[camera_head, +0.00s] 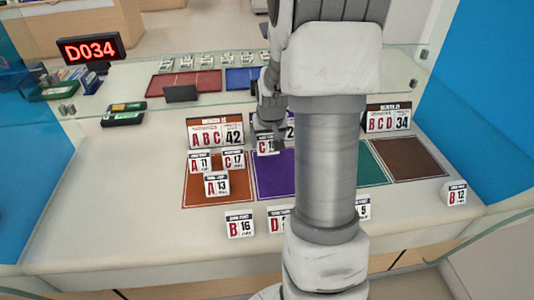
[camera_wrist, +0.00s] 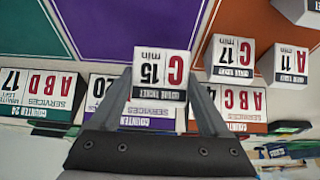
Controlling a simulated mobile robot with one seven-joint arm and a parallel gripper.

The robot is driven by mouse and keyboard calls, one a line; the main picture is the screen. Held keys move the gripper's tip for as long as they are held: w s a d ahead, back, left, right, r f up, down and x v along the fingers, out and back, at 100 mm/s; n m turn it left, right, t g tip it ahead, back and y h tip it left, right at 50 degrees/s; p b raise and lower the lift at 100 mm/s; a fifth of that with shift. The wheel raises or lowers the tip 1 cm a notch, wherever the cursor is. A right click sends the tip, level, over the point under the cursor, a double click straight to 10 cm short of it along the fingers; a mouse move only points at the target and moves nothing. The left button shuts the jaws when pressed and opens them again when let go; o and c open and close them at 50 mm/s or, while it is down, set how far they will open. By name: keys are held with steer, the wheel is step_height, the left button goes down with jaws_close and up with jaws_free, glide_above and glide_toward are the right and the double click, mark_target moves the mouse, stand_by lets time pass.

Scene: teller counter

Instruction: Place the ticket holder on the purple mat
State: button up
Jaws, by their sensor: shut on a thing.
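A small white ticket holder marked C 15 (camera_wrist: 160,68) is between the two fingers of my gripper (camera_wrist: 163,92), which is shut on it. In the head view the ticket holder (camera_head: 266,146) shows beneath my gripper (camera_head: 268,122), at the far left part of the purple mat (camera_head: 275,180). In the wrist view the purple mat (camera_wrist: 110,28) lies behind and below the holder. I cannot tell whether the holder touches the mat. My arm covers the mat's right part in the head view.
The orange mat (camera_head: 196,192) bears several ticket holders. Counter signs, including the ABC 42 sign (camera_head: 215,133), stand behind the mats. A teal mat (camera_head: 372,165) and a brown mat (camera_head: 408,158) lie right. More holders, such as B 16 (camera_head: 239,226), stand along the front.

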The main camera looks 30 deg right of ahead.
mark_target(267, 147)
step_height(267, 147, down, 4)
steer(key=shift+f+b, duration=0.1)
steer(key=shift+b, duration=0.5)
steer(key=o, duration=1.4)
steer(key=shift+f, duration=0.1)
steer(key=shift+a+r, duration=0.1)
steer(key=shift+r, duration=0.45)
steer(key=p+v, duration=0.3)
steer(key=v, duration=0.8)
steer(key=shift+s+r, duration=0.1)
